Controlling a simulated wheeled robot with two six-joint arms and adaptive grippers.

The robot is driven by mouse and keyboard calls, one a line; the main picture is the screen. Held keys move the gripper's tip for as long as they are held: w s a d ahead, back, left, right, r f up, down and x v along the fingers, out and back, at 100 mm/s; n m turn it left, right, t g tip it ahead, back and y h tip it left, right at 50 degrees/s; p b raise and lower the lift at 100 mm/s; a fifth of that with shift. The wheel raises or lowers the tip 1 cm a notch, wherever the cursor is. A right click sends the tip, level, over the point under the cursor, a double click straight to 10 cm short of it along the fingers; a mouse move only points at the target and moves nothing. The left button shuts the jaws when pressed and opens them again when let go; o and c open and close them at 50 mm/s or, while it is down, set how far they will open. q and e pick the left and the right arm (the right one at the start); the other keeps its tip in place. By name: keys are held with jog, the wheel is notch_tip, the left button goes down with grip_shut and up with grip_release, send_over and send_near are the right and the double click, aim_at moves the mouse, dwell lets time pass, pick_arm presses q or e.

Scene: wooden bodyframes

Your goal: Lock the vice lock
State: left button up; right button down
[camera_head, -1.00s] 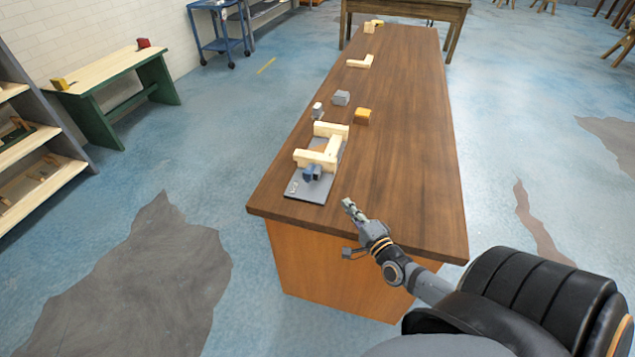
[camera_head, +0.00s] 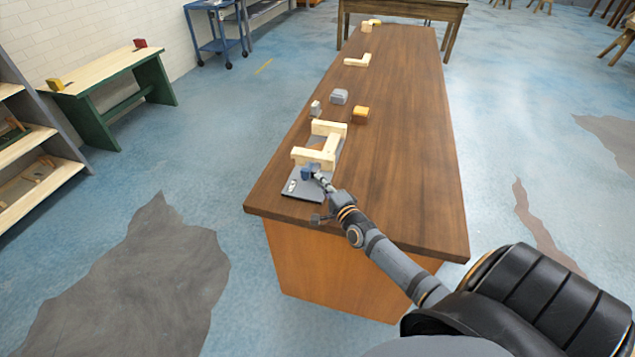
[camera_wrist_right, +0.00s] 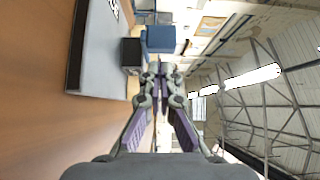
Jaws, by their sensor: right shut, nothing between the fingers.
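A grey base plate (camera_head: 296,188) lies on the brown table near its front left corner. It carries a wooden frame (camera_head: 313,156) of pale blocks. A small blue block (camera_head: 307,172), which looks like the vice lock, sits at the plate's near end against the frame. The right wrist view shows the blue block (camera_wrist_right: 161,39) just beyond my fingertips, next to a dark block (camera_wrist_right: 131,52) by the plate (camera_wrist_right: 101,55). My right gripper (camera_head: 319,177) is shut and empty at the blue block's right side. I cannot tell whether it touches. My left gripper is out of view.
An L-shaped wooden piece (camera_head: 357,61) lies farther back. The right half of the brown table (camera_head: 400,170) is clear.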

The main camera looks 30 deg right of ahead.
jog(key=shift+w+a, duration=0.45)
jog(key=shift+r, duration=0.1)
